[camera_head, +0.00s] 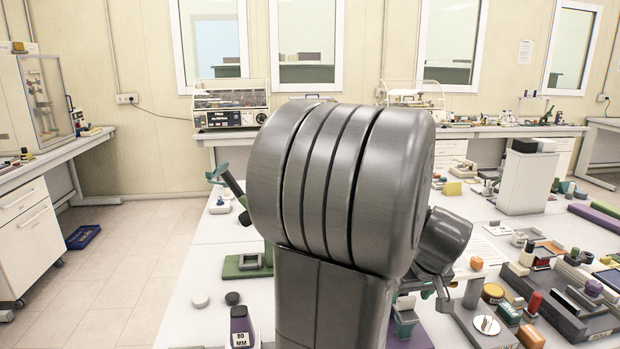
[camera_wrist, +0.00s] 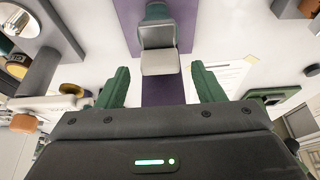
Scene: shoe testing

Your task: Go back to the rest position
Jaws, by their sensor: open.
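My gripper (camera_wrist: 160,88) shows in the wrist view with its two green fingers spread wide apart and nothing between them. Beyond the fingertips, a grey block-shaped piece with a dark green top (camera_wrist: 159,50) stands on a purple base (camera_wrist: 184,22). The fingers look apart from it. In the head view, my large grey arm joint fills the middle and hides much of the table behind it, including most of the gripper.
The white table (camera_head: 205,275) carries many small items. A purple bottle (camera_head: 240,325) stands at the front left, and a white box (camera_head: 527,180) at the back right. Dark trays (camera_head: 575,310) crowd the right. A blue tray (camera_head: 83,237) lies on the open floor at left.

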